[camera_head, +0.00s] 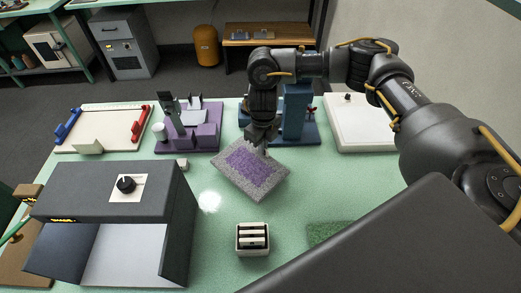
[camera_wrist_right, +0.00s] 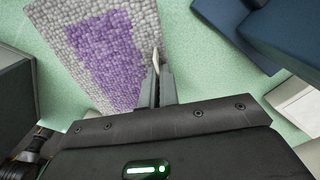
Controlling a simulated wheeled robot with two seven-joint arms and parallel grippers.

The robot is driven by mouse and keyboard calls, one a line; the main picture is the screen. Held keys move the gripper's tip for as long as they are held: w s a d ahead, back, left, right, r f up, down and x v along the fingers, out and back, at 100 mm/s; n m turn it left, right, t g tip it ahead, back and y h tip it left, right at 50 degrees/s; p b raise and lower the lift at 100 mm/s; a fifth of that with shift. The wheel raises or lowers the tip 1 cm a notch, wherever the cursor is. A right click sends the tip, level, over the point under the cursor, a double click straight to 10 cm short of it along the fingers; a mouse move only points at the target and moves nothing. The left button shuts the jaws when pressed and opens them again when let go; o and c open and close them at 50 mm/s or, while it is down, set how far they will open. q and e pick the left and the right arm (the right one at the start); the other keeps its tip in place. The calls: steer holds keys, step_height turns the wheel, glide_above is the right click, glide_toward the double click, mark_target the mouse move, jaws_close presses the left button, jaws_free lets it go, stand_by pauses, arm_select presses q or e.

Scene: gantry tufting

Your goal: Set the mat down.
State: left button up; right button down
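The mat (camera_head: 252,172) is a pebbly grey rectangle with a purple middle. It is tilted in the head view, above or near the green table's middle. My right gripper (camera_head: 262,143) reaches down to its far edge. In the right wrist view, the fingers (camera_wrist_right: 160,78) are shut on the edge of the mat (camera_wrist_right: 105,55). Whether any part of the mat touches the table is hard to tell. My left gripper is not in view.
A grey open-fronted box with a knob (camera_head: 80,192) stands at left, a small slotted block (camera_head: 253,238) in front. A green patch (camera_head: 322,232), purple fixture (camera_head: 190,143), blue fixture (camera_head: 296,110) and white trays (camera_head: 362,140) surround the space.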

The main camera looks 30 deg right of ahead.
steer(key=s+r, duration=0.2)
steer(key=s+r+b, duration=0.1)
steer(key=r, duration=0.1)
steer(key=shift+s+a+r, duration=0.2)
steer(key=shift+s+r, duration=0.05)
steer(key=shift+s, duration=0.15)
steer(key=s+a+r+b, duration=0.1)
steer(key=s+r+b, duration=0.1)
steer(key=s, duration=0.6)
steer(key=shift+s+r, duration=0.3)
steer(key=shift+r, duration=0.55)
steer(key=shift+a, duration=0.1)
